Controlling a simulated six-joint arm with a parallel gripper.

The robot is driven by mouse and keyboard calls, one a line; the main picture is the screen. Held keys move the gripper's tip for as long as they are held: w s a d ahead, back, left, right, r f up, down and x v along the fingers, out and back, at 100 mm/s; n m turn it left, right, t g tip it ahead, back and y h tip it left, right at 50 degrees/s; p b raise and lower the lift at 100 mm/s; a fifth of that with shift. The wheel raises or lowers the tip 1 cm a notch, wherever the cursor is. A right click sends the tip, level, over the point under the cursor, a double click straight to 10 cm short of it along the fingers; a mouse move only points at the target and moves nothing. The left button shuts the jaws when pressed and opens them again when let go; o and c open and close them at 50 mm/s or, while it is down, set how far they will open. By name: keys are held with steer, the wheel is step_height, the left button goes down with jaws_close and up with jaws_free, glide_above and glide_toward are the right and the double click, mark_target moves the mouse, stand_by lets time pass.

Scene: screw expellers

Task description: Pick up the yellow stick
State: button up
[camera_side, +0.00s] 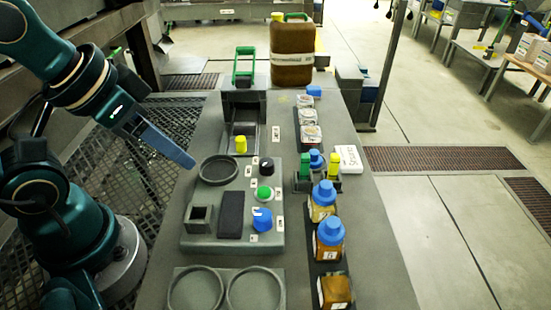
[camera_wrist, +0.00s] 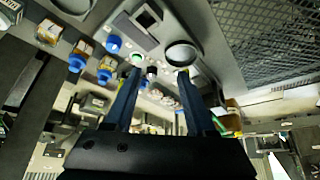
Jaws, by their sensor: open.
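A thin yellow stick (camera_side: 333,165) stands upright in a small dark rack (camera_side: 320,184) right of the control panel in the side view, beside blue-capped and green items. A short yellow cylinder (camera_side: 241,145) stands farther left, behind the panel. My gripper (camera_side: 187,160) is left of the panel, above the bench's left edge, well apart from both. In the wrist view my gripper (camera_wrist: 158,73) is open, with two blue fingers spread and nothing held between them. I cannot pick out the yellow stick for certain in the wrist view.
The control panel (camera_side: 184,238) has a round ring, a square socket and black, green and blue knobs. Blue-capped bottles (camera_side: 329,235) line the right side. A brown jug (camera_side: 292,52) stands at the back. Two round holders (camera_side: 225,268) sit in front. A white box (camera_side: 347,158) is right of the rack.

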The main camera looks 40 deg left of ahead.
stand_by(0.5)
steer(key=w+d+r+m+t+h, duration=0.1)
steer(key=w+d+r+m, duration=0.1)
steer(key=w+r+m, duration=0.3)
steer(key=m+g+h, duration=0.2)
steer(key=m, duration=0.2)
glide_above(334, 155)
steer(key=s+a, duration=0.2)
steer(key=a, duration=0.1)
step_height(334, 155, down, 5)
steer(key=shift+g, duration=0.7)
steer(key=x, duration=0.4)
steer(key=s+x, duration=0.1)
steer(key=x, duration=0.1)
steer(key=shift+w+d+f, duration=0.15)
steer(key=shift+d+f, duration=0.05)
steer(key=shift+f, duration=0.2)
steer(key=shift+x, duration=2.65)
jaws_close()
